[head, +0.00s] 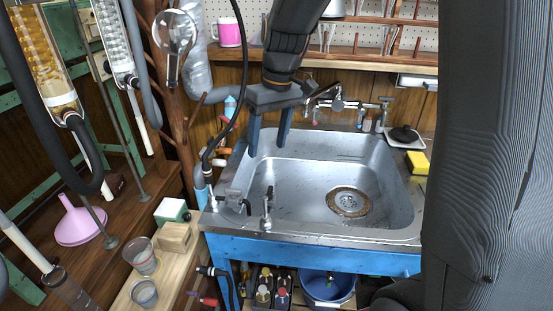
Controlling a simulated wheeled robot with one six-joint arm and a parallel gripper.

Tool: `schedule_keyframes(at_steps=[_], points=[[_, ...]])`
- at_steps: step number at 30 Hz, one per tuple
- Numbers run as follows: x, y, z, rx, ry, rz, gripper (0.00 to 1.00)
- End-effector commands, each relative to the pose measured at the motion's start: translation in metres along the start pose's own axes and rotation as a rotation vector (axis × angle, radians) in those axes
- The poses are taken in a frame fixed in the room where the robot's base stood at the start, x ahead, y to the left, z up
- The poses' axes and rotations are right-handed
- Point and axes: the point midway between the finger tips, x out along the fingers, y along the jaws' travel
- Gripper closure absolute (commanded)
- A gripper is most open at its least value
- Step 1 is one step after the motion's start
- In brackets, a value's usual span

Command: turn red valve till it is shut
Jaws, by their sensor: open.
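My gripper (267,148) hangs over the back left of the steel sink (300,150), fingers pointing down, apart and empty. A small red handle (207,299) shows low at the bottom edge, below the sink's left front corner, near dark pipe fittings. Orange-red handles (222,150) sit on pipework left of the sink, left of my gripper. The wall tap (338,103) behind the sink has a small red part. I cannot tell for sure which of these is the red valve, nor how far it is turned. My gripper touches none of them.
A black hose (238,75) hangs just left of my gripper. Glass condensers (112,40) and a pink funnel (80,222) stand at left. Beakers (141,256) and a wooden block (174,238) sit on the left bench. A yellow sponge (417,163) lies right of the sink. The basin is empty.

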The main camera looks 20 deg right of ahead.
Motion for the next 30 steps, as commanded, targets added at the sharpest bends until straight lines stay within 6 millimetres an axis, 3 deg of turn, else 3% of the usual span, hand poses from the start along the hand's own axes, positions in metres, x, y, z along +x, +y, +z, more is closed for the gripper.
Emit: schedule_keyframes(at_steps=[7,15,22,26,30], points=[[0.008,-0.005,0.034,0.072,-0.015,0.016,0.39],[0.010,-0.007,0.047,0.101,-0.021,0.022,0.39],[0.010,-0.007,0.047,0.101,-0.021,0.022,0.41],[0.014,-0.002,0.042,0.104,-0.006,0.036,0.63],[0.033,0.026,0.014,0.112,0.080,0.109,0.65]])
